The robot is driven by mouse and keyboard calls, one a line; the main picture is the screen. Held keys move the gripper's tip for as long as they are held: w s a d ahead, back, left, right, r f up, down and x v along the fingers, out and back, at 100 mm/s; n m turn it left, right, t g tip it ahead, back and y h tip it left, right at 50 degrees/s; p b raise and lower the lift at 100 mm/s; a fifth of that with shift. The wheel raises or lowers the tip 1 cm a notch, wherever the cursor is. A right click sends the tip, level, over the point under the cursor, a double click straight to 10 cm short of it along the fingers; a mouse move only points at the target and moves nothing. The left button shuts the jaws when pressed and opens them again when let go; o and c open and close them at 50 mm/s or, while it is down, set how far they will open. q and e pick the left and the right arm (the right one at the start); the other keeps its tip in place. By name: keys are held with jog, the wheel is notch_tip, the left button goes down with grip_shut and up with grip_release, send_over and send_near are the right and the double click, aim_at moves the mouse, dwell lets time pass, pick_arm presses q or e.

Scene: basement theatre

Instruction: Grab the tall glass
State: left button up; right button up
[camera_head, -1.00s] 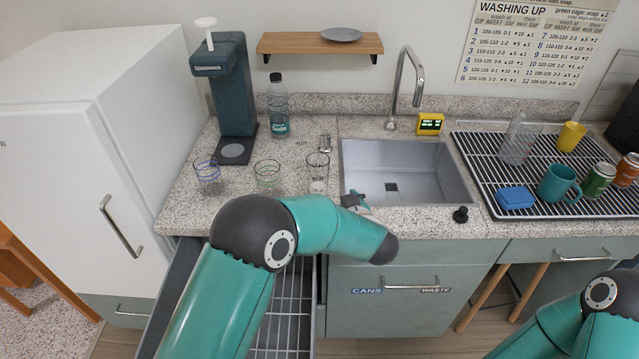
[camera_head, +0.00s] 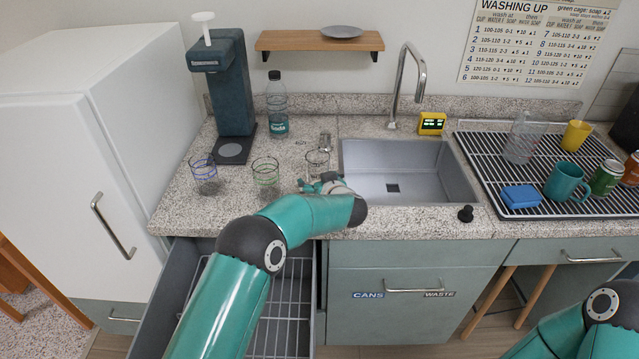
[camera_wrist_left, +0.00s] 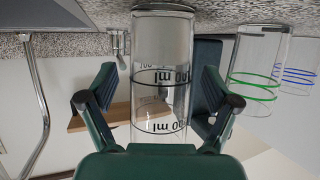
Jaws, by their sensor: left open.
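A clear glass with black rings and lettering (camera_head: 317,160) stands on the counter left of the sink. In the left wrist view, which looks upside down, this glass (camera_wrist_left: 160,55) stands between the two fingers. My left gripper (camera_head: 324,184) is open at the near side of the glass, low over the counter, and partly covers it. Contact cannot be told. A glass with green rings (camera_head: 266,176) and one with blue rings (camera_head: 204,175) stand farther left; both show at the right in the wrist view. My right arm enters at bottom right; its gripper is out of view.
The sink (camera_head: 410,172) with its tap (camera_head: 421,75) lies right of my left gripper. A soda bottle (camera_head: 277,108) and a dark dispenser (camera_head: 232,95) stand behind the glasses. An open drawer (camera_head: 180,285) is below the counter. A drying rack (camera_head: 480,165) holds several items.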

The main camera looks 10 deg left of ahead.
pick_arm(q)
jog(key=shift+w+a+f, duration=0.1)
jog(key=shift+w+a, duration=0.1)
jog(key=shift+w, duration=0.1)
jog(key=c, duration=1.5)
jog(key=shift+r, duration=0.3)
jog(key=shift+c, duration=0.2)
